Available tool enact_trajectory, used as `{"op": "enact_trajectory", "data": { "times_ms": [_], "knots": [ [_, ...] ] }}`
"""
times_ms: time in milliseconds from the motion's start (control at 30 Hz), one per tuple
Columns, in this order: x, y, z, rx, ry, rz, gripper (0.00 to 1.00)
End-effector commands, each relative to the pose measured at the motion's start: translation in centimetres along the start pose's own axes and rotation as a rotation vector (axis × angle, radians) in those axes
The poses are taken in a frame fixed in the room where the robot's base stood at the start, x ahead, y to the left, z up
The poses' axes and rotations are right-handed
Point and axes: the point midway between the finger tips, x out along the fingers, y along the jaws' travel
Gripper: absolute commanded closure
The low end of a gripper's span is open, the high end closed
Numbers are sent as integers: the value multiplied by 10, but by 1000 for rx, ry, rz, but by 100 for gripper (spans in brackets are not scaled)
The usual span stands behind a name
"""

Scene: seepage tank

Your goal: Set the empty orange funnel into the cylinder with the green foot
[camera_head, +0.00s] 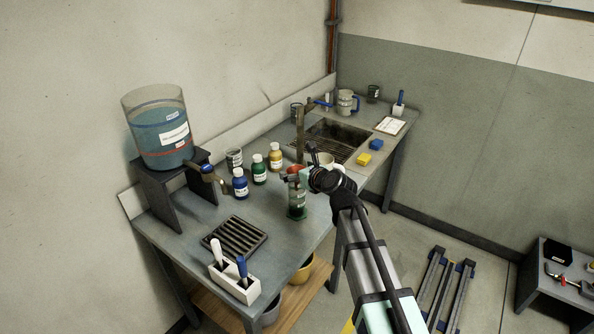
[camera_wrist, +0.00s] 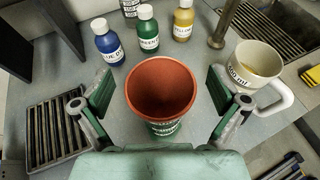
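The orange funnel (camera_wrist: 162,85) is mouth up between my gripper's fingers in the wrist view, and its inside looks empty. In the head view the funnel (camera_head: 293,171) is at the top of the clear cylinder (camera_head: 297,196) with the green foot (camera_head: 297,214), and looks seated in it. The funnel's stem is hidden. The cylinder stands upright on the bench, its green part and label (camera_wrist: 165,129) showing below the funnel in the wrist view. My gripper (camera_wrist: 160,90) is open, one finger on each side of the funnel, with visible gaps.
Blue (camera_head: 240,184), green (camera_head: 259,170) and yellow (camera_head: 275,157) bottles stand behind the cylinder. A white mug (camera_wrist: 255,68) is close to my right finger. A drain grate (camera_head: 235,237) lies at the left. A water tank (camera_head: 159,128) stands on a raised stand.

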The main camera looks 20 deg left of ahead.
Motion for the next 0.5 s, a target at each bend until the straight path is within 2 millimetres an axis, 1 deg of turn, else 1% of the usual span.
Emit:
{"op": "enact_trajectory", "data": {
  "times_ms": [167,267,367,500],
  "knots": [
    [0,0,0,0,0,0,3],
    [-5,0,0,0,0,0,3],
    [-15,0,0,0,0,-1,3],
    [-38,1,-1,0,-1,-2,3]
  ]
}}
